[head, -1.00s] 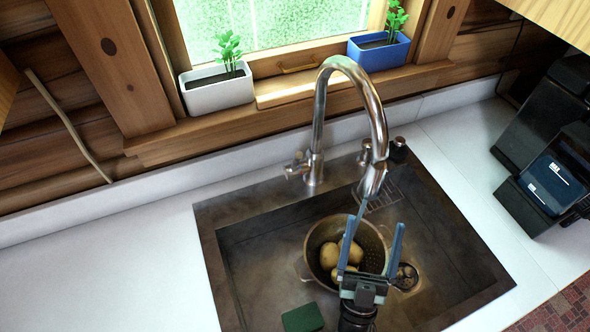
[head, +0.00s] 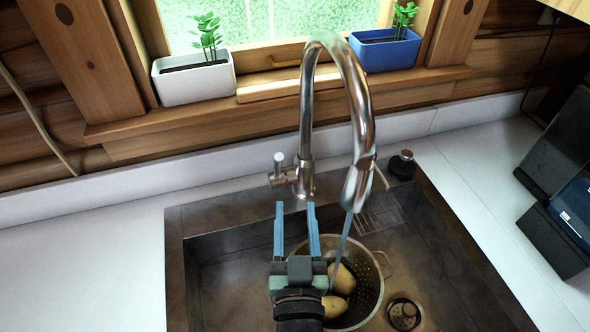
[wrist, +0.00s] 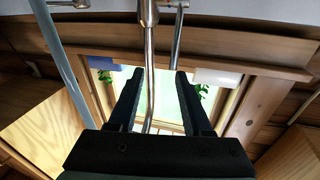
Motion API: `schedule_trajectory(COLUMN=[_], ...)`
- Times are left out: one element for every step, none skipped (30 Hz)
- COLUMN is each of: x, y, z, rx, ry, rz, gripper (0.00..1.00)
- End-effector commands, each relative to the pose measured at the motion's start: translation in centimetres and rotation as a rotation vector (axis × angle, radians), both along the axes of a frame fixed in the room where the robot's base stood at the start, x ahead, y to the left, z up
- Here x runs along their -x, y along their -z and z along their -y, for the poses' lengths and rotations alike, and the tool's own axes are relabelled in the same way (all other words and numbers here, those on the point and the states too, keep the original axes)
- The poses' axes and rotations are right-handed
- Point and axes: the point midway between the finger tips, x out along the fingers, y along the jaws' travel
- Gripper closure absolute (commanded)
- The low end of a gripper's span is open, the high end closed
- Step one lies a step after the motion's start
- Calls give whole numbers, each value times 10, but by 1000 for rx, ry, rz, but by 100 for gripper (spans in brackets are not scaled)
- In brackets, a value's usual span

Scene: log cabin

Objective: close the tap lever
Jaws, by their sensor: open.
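The chrome tap (head: 306,130) stands behind the sink, its spout arching forward. A thin water stream (head: 341,250) runs from the spout. The tap lever (head: 280,168) is on the left of the tap base, with a short handle pointing up. My gripper (head: 295,207) is open and empty, just in front of and below the tap base and lever, apparently not touching them. In the wrist view, which is upside down, the tap pipe (wrist: 150,70) appears between the open fingers, and a thinner upright bar, probably the lever handle (wrist: 177,42), lines up near the right finger.
A colander (head: 372,300) with potatoes sits in the dark sink (head: 215,285), under the water. A drain strainer (head: 404,314) is to its right. A dark soap dispenser (head: 402,165) stands right of the tap. White (head: 193,82) and blue (head: 385,50) planters stand on the sill.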

Motion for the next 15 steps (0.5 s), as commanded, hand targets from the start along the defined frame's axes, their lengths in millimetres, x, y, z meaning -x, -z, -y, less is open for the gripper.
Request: schedule_trajectory(x=[3, 4, 6, 6, 7, 6, 5, 3, 0, -3, -6, -12, -16, -21, -28], y=[2, 1, 1, 1, 0, 0, -1, -1, -2, -2, -2, -3, -3, -4, -4], z=[-11, -15, -20, -22, -24, -26, -27, -27, -27, -26, -26, -26, -26, -26, -26], rx=[-1, 0, -1, -1, -1, -1, -1, -1, -1, -1, -1, 0, 0, 0, 0], ry=[-31, -45, -60, -69, -75, -79, -81, -82, -81, -80, -80, -79, -79, -80, -80], rz=[-18, -26, -36, -43, -46, -51, -52, -53, -52, -52, -52, -51, -51, -50, -50], gripper=[50, 50, 50, 50, 50, 50, 50, 50, 50, 50, 50, 50, 50, 50, 50])
